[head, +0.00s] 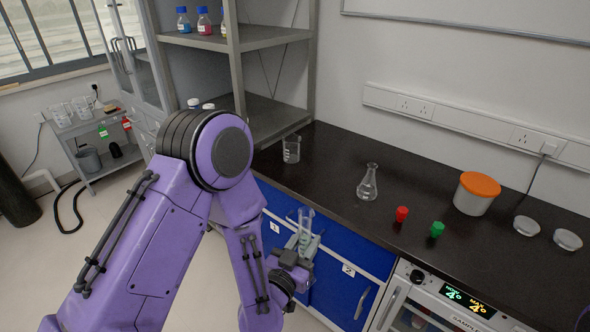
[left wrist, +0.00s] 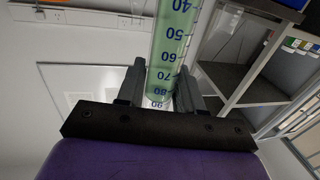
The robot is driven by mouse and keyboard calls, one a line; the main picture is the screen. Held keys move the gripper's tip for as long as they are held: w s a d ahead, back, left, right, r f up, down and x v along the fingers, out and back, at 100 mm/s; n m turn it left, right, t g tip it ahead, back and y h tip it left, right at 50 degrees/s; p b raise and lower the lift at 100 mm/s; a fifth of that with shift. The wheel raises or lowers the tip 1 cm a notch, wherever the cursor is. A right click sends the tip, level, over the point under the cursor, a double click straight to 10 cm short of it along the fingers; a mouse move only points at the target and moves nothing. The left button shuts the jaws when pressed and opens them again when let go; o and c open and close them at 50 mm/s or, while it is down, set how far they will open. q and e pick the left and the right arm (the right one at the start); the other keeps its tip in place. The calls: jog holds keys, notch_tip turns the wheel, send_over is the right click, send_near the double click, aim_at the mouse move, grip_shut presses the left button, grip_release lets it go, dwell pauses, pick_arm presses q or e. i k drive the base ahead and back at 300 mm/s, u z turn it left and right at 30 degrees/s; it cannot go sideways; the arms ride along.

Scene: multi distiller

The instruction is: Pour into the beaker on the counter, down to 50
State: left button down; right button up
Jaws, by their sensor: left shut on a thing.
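A clear glass beaker (head: 291,149) stands upright on the black counter (head: 330,165), near its left end, and looks empty. My left gripper (head: 303,243) is shut on a graduated cylinder (head: 305,222), held in front of the blue cabinet doors, to the front of the beaker and apart from it. The cylinder looks about upright. In the left wrist view the cylinder (left wrist: 174,40) sits between the two fingers (left wrist: 160,85). Blue marks from 40 to 90 show, and pale green liquid fills it to about the 80 mark. Its base is out of that view. My right gripper is not in view.
A conical flask (head: 368,186), a red cap (head: 402,214), a green cap (head: 437,229) and a tub with an orange lid (head: 477,194) stand farther right on the counter. A grey shelf (head: 262,115) borders its left end. The counter between beaker and flask is clear.

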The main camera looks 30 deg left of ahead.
aim_at(292, 149)
jog(key=u, duration=0.5)
jog(key=k, duration=0.6)
jog(key=u, duration=0.75)
jog(key=i, duration=0.65)
jog(key=z, duration=0.25)
